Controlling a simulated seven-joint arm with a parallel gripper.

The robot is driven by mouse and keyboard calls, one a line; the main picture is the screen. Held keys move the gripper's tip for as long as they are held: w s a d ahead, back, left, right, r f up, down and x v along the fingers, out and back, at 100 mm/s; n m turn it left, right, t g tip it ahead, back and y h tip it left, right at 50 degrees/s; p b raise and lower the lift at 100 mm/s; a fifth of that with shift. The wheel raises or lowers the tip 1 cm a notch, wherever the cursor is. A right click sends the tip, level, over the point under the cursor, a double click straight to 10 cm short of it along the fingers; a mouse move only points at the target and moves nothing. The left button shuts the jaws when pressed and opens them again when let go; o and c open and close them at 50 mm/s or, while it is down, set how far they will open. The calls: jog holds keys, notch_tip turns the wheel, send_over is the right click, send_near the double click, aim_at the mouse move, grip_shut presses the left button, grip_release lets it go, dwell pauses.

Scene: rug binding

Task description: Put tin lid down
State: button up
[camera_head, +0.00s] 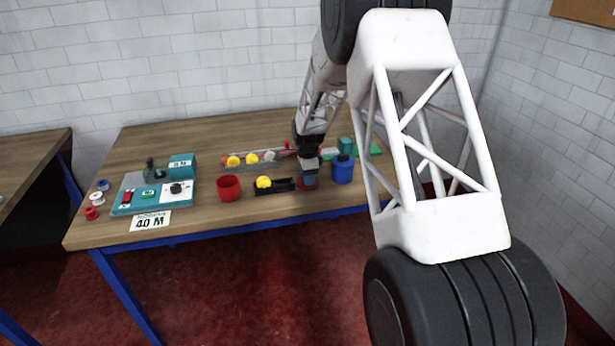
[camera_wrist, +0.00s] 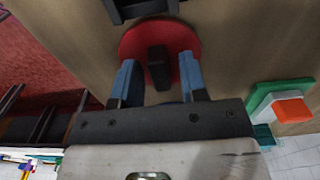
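The tin lid, a red disc with a black upright grip, shows in the wrist view (camera_wrist: 188,42) and appears to lie flat on the wooden table. In the head view a bit of its red (camera_head: 309,186) shows below my gripper (camera_head: 307,172), between a black tray and a blue tin. In the wrist view the two blue fingers of my gripper (camera_wrist: 160,78) stand apart, one on each side of the lid's black grip (camera_wrist: 158,68). Gaps show between the fingers and the grip. A red open tin (camera_head: 229,188) stands further left on the table.
The black tray (camera_head: 284,186) with a yellow spool is just left of the lid; the blue tin (camera_head: 342,170) is close on its right. A green mat (camera_head: 374,149) lies behind. A teal machine (camera_head: 130,199) stands at left. A rack of spools (camera_head: 250,158) is at the back.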

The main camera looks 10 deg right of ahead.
jog(key=shift+r, duration=0.15)
notch_tip(320, 180, up, 12)
dwell(0.9)
dwell(0.6)
jog(key=s+a+r+n, duration=0.1)
jog(key=s+r+n, duration=0.3)
jog(key=s, duration=0.5)
jog(key=s+a+r+n+t, duration=0.1)
jog(key=s+r+n, duration=0.1)
jog(key=s+r, duration=0.55)
jog(key=s+a+r+n, duration=0.1)
jog(key=s+r+n, duration=0.25)
jog(key=s, duration=0.75)
jog(key=s+a+n+t, duration=0.1)
jog(key=s+n, duration=0.7)
jog(key=s, duration=1.9)
jog(key=shift+s+a+f+t, duration=0.25)
jog(key=shift+a+f+t, duration=0.05)
jog(key=shift+f, duration=0.1)
